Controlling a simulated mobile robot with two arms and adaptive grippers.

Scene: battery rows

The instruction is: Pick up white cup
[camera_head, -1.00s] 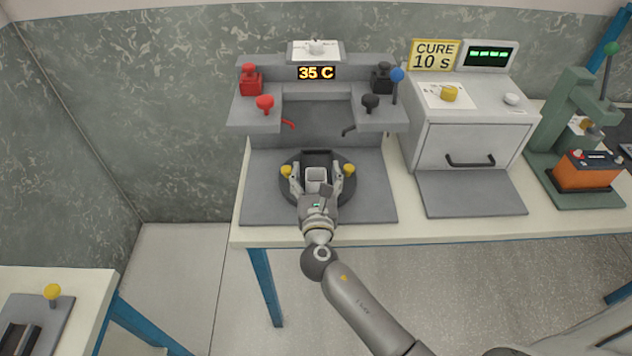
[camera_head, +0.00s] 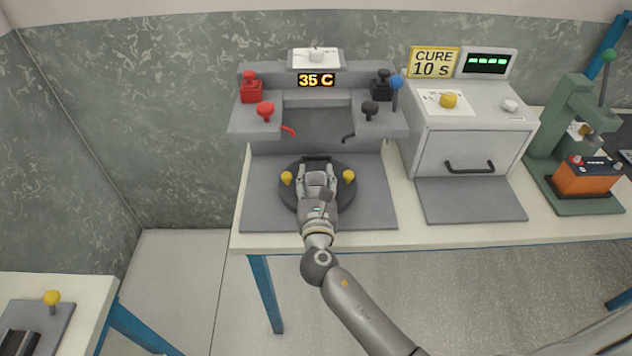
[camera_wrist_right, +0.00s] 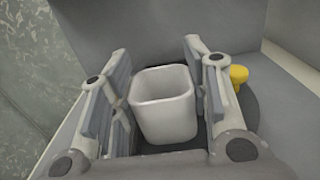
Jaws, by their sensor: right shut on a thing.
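The white cup (camera_head: 317,179) is a small, square, open-topped cup with rounded corners. It stands upright in the dark holder on the round black turntable (camera_head: 289,195). It also shows in the right wrist view (camera_wrist_right: 163,108), empty inside as far as I can see. My right gripper (camera_head: 318,176) is shut on the cup, with one finger on each side of it. In the wrist view the fingers flank the cup's left and right walls. The cup's lower part is partly hidden. My left gripper is not in view.
Two yellow knobs (camera_head: 286,178) (camera_head: 348,177) flank the holder closely. The grey station with red clamps (camera_head: 251,91) and black clamps (camera_head: 381,83) rises behind it. The cure oven (camera_head: 468,145) stands to the right, then a green press with an orange battery (camera_head: 588,178).

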